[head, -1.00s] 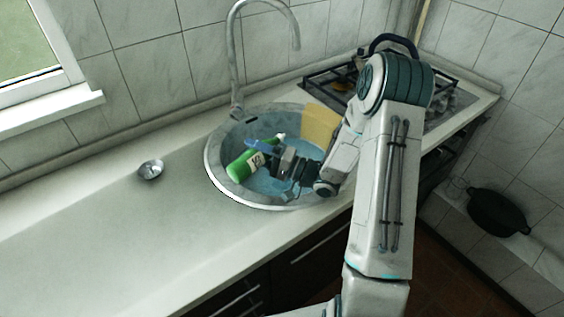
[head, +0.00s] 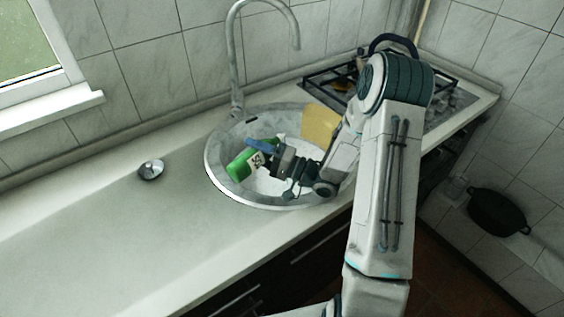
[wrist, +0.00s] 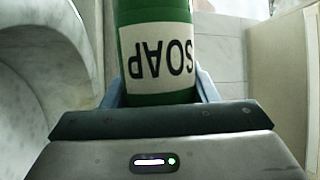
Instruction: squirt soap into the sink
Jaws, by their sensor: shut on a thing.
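The soap bottle (head: 240,167) is green with a white label and lies tilted inside the round sink (head: 213,180). My gripper (head: 258,152) is in the sink with its blue fingers shut around the bottle. In the wrist view the bottle (wrist: 155,15) stands between the two fingers (wrist: 160,97), its SOAP label upside down. The bottle's cap end points to the upper right in the head view. The nozzle is out of the wrist view. The sink bottom (head: 268,184) looks pale white; I cannot tell whether that is foam.
The curved tap (head: 235,60) stands behind the sink. A small metal bowl-like piece (head: 151,170) sits on the counter (head: 100,235) at left. A gas hob (head: 325,82) is at right. The left counter is mostly clear.

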